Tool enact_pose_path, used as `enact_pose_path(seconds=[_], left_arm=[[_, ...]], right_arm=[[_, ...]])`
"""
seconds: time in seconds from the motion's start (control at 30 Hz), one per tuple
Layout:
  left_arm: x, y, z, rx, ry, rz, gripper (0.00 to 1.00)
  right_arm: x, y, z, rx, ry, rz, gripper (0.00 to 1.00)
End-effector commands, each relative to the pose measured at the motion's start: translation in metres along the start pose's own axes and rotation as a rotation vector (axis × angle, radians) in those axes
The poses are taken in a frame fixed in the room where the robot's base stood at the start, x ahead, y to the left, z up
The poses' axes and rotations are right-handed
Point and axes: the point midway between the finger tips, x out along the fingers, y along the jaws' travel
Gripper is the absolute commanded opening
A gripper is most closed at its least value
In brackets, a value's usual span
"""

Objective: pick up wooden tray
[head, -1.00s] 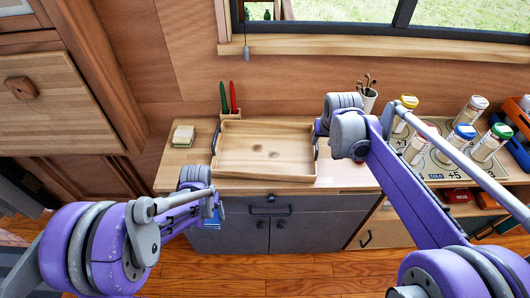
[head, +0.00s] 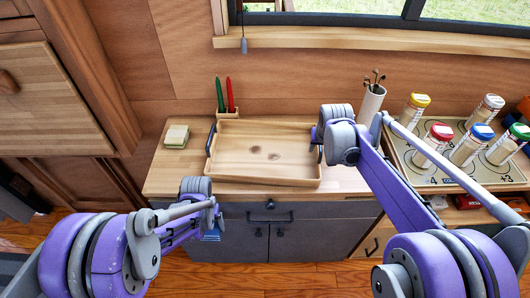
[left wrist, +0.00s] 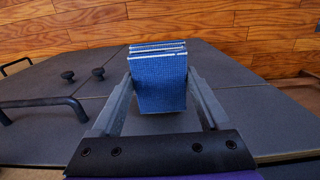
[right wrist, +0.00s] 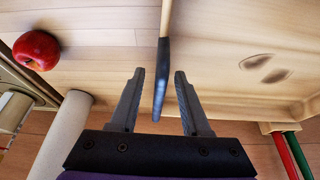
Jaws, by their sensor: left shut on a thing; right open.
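The wooden tray (head: 245,172) is a shallow, pale, rectangular box lying flat on the wooden counter, with a dark handle at each short end. My right gripper (head: 318,143) is at its right end. In the right wrist view, that gripper (right wrist: 157,75) is open, with the tray's dark handle (right wrist: 161,80) between its fingers; no firm hold shows. My left gripper (left wrist: 158,85) is shut on a blue textured stack with pale edges (left wrist: 160,85). In the head view this blue stack (head: 211,234) is mostly hidden, in front of the cabinet, below and left of the tray.
A small block stack (head: 176,136) sits left of the tray. A holder with green and red sticks (head: 227,113) stands behind it. A white cup (head: 371,103) and several capped jars (head: 470,146) stand right. A red apple (right wrist: 36,50) shows in the right wrist view.

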Motion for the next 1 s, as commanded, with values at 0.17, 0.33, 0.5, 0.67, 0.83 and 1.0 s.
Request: enact_pose_path(seconds=[0.17, 0.33, 0.5, 0.67, 0.83, 1.0], left_arm=[[0.02, 0.0, 0.002, 0.0, -0.006, 0.0, 0.18], [0.018, 0.0, 0.002, 0.0, -0.005, 0.0, 0.18], [0.018, 0.0, 0.002, 0.0, -0.005, 0.0, 0.18], [0.018, 0.0, 0.002, 0.0, -0.005, 0.0, 0.18], [0.018, 0.0, 0.002, 0.0, -0.005, 0.0, 0.18], [0.018, 0.0, 0.002, 0.0, -0.005, 0.0, 0.18]], right_arm=[[0.024, -0.001, 0.008, 0.001, -0.001, 0.001, 0.47], [0.022, -0.001, 0.007, 0.001, 0.0, 0.001, 0.47], [0.022, -0.001, 0.007, 0.001, 0.0, 0.001, 0.25], [0.022, -0.001, 0.007, 0.001, 0.0, 0.001, 0.0], [0.022, -0.001, 0.007, 0.001, 0.0, 0.001, 0.0], [0.022, -0.001, 0.007, 0.001, 0.0, 0.001, 0.0]])
